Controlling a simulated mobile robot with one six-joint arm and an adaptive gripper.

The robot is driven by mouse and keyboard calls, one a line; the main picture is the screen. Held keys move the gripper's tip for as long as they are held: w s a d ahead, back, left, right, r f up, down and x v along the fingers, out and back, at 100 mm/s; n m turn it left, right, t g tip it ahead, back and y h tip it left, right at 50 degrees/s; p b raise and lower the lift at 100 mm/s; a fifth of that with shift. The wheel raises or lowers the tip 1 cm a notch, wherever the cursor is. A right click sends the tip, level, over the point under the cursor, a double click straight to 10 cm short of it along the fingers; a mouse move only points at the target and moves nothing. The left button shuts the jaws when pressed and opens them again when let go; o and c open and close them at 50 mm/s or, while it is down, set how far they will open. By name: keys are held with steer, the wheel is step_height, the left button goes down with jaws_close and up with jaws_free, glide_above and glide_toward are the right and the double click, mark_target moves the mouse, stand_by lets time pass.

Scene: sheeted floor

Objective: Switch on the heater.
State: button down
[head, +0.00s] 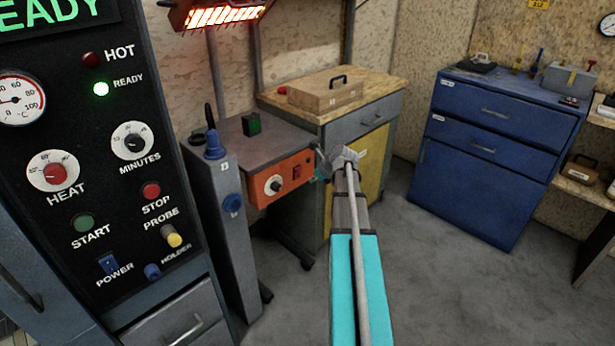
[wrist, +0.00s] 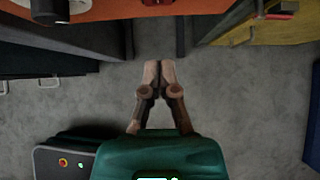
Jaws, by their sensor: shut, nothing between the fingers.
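A heater (head: 222,15) hangs at the top of the head view, and its bars glow orange. Below it, a bench unit has an orange front panel (head: 265,190) with a dark knob on a white dial (head: 273,185) and a red switch (head: 296,172). In the wrist view the orange panel (wrist: 110,10) runs along the top edge, with the knob (wrist: 50,10) at left and part of the red switch (wrist: 158,2). My gripper (wrist: 158,66) is shut and empty, apart from the panel. In the head view my wrist hides its fingers, right of the panel.
A black control panel (head: 105,130) with a READY display stands close at left. A grey post (head: 222,230) stands beside the orange panel. A wooden-topped cabinet (head: 375,90) is behind my wrist, and a blue drawer cabinet (head: 480,190) stands at right. The grey floor between is clear.

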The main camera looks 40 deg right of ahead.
steer(key=s+f+p+v, duration=0.1)
steer(key=p+v, duration=0.3)
steer(key=v, duration=0.3)
steer(key=shift+s+r, duration=0.2)
steer(key=shift+r, duration=0.05)
stand_by(0.5)
steer(key=a+f+n+g+y, duration=0.1)
steer(key=a+f+n+g, duration=0.1)
steer(key=a+n, duration=0.75)
steer(key=a+f+n+g, duration=0.15)
steer(key=a+n, duration=0.45)
steer(key=a, duration=0.7)
steer(key=s+a+f+n+g+h, duration=0.15)
steer(key=s+a+n, duration=0.25)
steer(key=a+n, duration=0.6)
steer(key=s+a+n+g+h, duration=0.1)
steer(key=s+a+n+g, duration=0.3)
steer(key=a+n, duration=0.55)
step_height(320, 180, up, 18)
steer(key=p, duration=1.8)
steer(key=shift+s+a+t, duration=0.2)
steer(key=shift+s+t, duration=0.05)
steer(key=shift+t, duration=0.15)
